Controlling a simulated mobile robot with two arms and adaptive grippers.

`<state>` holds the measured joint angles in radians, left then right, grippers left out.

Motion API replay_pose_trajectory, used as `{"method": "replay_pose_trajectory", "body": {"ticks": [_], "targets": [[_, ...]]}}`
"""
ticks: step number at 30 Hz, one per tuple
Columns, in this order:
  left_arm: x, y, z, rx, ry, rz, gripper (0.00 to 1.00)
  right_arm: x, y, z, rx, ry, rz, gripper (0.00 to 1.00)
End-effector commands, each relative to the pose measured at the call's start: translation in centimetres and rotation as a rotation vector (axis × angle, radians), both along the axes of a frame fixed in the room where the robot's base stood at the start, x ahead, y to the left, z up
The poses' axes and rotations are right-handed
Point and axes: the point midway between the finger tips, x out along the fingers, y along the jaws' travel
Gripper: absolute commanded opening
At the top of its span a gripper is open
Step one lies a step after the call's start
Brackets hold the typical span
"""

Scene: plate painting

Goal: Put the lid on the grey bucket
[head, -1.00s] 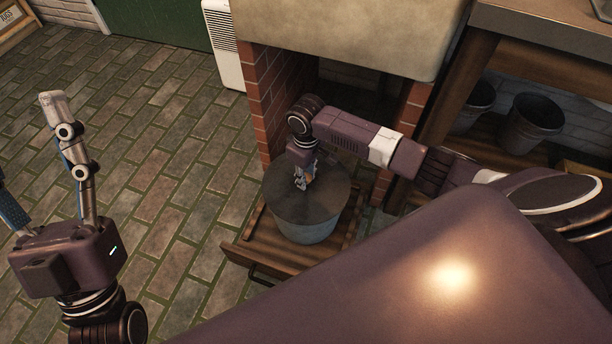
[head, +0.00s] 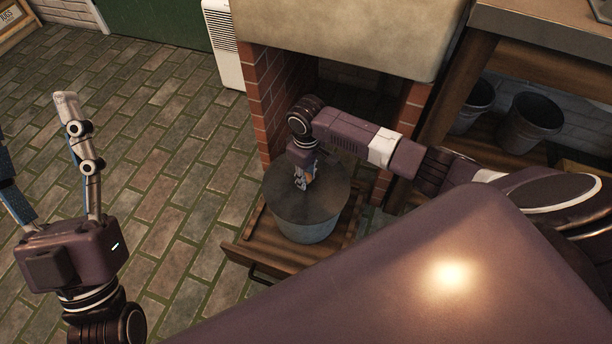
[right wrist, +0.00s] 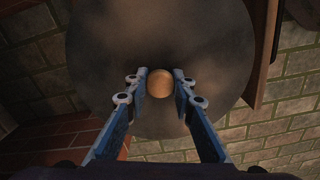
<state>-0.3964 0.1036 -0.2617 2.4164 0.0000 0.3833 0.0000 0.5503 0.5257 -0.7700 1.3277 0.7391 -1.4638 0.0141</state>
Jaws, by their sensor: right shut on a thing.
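The grey bucket (head: 306,230) stands on a low wooden drawer or tray below the brick opening. The round dark lid (head: 325,195) lies over the bucket's top and covers its mouth; it looks level. My right gripper (head: 302,184) is over the middle of the lid, pointing down. In the right wrist view its fingers (right wrist: 161,85) are on both sides of the lid's round wooden knob (right wrist: 160,83), shut on it, with the dark lid (right wrist: 100,60) spread beneath. My left gripper (head: 35,155) is at the far left, its fingers wide apart and empty, above the floor.
The wooden drawer (head: 262,262) under the bucket has a dark handle in front. Brick pillars (head: 266,100) flank the opening. Two dark buckets, one of them here (head: 535,120), stand on a shelf at the right. The tiled floor (head: 165,150) at the left is clear.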

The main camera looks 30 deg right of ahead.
Motion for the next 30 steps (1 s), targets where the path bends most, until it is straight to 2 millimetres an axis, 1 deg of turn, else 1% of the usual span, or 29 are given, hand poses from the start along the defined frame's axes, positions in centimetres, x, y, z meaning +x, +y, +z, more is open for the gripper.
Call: {"method": "replay_pose_trajectory", "body": {"ticks": [30], "targets": [[1.5, -0.2, -1.5, 0.027, 0.093, 0.005, 0.57, 0.0, 0.0, 0.0, 0.000, -0.001, 0.000, 0.00]]}}
